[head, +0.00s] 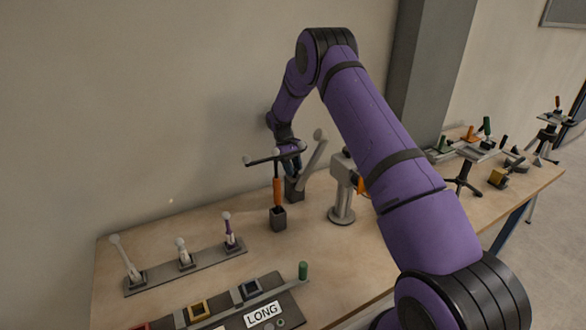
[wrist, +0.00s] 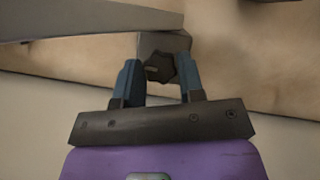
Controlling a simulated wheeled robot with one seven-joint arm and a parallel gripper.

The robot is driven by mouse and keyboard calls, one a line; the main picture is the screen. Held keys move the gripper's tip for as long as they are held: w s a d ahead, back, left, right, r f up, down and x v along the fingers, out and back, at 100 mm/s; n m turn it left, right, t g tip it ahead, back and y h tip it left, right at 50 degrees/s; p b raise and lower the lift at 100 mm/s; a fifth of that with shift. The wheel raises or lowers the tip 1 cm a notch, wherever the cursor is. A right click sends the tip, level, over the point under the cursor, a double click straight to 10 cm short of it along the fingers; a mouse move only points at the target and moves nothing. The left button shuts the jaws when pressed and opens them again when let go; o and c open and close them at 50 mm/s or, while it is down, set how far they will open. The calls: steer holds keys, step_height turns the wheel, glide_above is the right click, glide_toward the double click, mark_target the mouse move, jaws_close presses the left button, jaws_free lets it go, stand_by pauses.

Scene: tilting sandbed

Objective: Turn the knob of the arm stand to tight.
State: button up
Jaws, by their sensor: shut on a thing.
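The arm stand shows in the head view as a dark grey block (head: 295,190) on the table, with a pale grey arm (head: 317,152) that leans up to the right and ends in a ball. In the wrist view its block (wrist: 165,42) and arm (wrist: 90,18) are at the top. The dark lobed knob (wrist: 158,69) faces the wrist camera. My gripper (wrist: 159,78) is shut on the knob, one blue finger on each side. A paler mark shows on the knob, but I cannot read its setting. In the head view my gripper (head: 293,168) is partly hidden behind a dark crossbar.
An upright orange-handled post (head: 278,192) with the dark crossbar (head: 275,157) stands close in front of my gripper. A pale grey stand (head: 342,190) is to the right. A strip with three short posts (head: 186,262) and a tray labelled LONG (head: 262,314) lie front left.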

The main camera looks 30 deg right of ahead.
steer(key=shift+m, duration=0.5)
steer(key=shift+y, duration=0.3)
steer(key=o, duration=0.9)
